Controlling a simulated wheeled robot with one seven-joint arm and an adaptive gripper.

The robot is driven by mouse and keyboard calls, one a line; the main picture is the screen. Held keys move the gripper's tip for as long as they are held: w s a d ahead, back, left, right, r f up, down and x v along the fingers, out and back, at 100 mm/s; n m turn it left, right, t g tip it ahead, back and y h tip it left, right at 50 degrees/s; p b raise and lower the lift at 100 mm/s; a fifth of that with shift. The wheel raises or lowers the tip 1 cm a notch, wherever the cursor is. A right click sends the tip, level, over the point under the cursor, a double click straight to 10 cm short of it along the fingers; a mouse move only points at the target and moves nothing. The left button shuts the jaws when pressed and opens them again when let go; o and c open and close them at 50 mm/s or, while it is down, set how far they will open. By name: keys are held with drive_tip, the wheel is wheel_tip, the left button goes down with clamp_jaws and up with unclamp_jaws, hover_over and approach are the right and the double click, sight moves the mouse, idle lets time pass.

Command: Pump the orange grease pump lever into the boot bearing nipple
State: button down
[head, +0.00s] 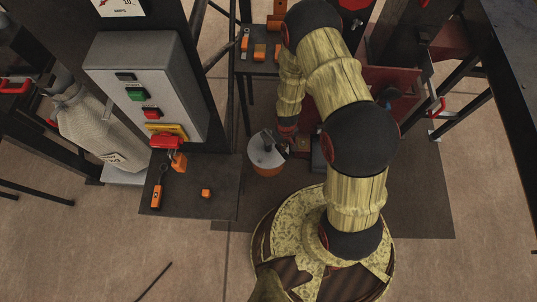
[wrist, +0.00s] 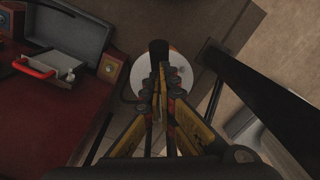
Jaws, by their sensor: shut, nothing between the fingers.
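The grease pump (head: 266,152) is a round bucket with a pale lid and orange side, standing on the floor left of my arm. Its pale lid (wrist: 188,72) shows behind my fingers in the wrist view. A dark upright bar with a rounded end (wrist: 158,48), possibly the lever's grip, stands just beyond the fingertips; I cannot tell whether they touch. My gripper (wrist: 164,74) is shut with nothing visible between its fingers. In the head view my gripper (head: 290,137) is small and dark beside the pump. I cannot make out the boot bearing nipple for certain.
A red block with a brass-coloured round fitting (wrist: 110,68) stands left of the pump in the wrist view, near an open grey box (wrist: 68,30). A dark bar (wrist: 265,95) crosses the right. A grey control box (head: 145,85) stands above a shelf (head: 215,190) with orange items.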

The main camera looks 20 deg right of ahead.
sight(286, 159)
drive_tip(key=shift+f, duration=0.1)
drive_tip(key=shift+s+d+f+b, duration=0.1)
drive_tip(key=shift+s+f+b, duration=0.55)
drive_tip(key=shift+f, duration=0.45)
drive_tip(key=shift+s+d+f+b, duration=0.15)
drive_tip(key=shift+s+f+b, duration=0.5)
drive_tip(key=shift+f, duration=0.4)
drive_tip(key=shift+s+d+f+b, duration=0.1)
drive_tip(key=shift+s+f+b, duration=0.4)
drive_tip(key=shift+f+b, duration=0.45)
drive_tip(key=shift+f, duration=0.1)
drive_tip(key=w+r+p, duration=0.1)
drive_tip(key=r, duration=0.1)
drive_tip(key=w+r+p, duration=0.1)
drive_tip(key=r+p, duration=0.1)
drive_tip(key=w+r+p, duration=0.1)
drive_tip(key=r+p, duration=0.1)
drive_tip(key=shift+w+a+r, duration=0.3)
drive_tip(key=shift+a+r, duration=0.05)
drive_tip(key=shift+r, duration=0.1)
